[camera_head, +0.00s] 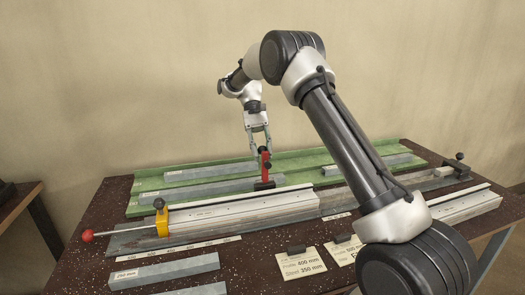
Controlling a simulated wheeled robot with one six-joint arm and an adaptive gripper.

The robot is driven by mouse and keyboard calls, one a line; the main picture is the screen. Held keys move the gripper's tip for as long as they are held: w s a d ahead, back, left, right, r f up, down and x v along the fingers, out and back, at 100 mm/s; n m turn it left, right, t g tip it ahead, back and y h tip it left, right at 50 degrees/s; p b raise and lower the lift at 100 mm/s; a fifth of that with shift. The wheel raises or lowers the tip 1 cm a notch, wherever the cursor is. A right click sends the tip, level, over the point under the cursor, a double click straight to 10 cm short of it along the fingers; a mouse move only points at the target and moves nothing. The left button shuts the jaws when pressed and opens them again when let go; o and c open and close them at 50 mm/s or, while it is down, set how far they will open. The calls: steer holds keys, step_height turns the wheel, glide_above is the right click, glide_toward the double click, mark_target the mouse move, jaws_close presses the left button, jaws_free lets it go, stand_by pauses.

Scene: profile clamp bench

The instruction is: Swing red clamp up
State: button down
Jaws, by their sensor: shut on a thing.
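The red clamp (265,171) stands near the middle of the bench, behind the pale aluminium profile, on a dark base. Its red arm points up, nearly upright. My gripper (260,150) reaches down from above, and its fingers are shut on the upper part of the red clamp. The exact contact between the fingers and the clamp is too small to make out.
A yellow clamp (161,217) with a red-knobbed lever sits at the profile's left end. A dark clamp (458,165) stands at the right. Green trays (150,184) with grey bars lie behind. Loose bars (165,271) and label cards (300,265) lie in front.

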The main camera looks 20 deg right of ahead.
steer(key=shift+a+f, duration=0.1)
steer(key=shift+f, duration=0.05)
steer(key=c, duration=1.1)
jaws_free()
steer(key=shift+c, duration=0.2)
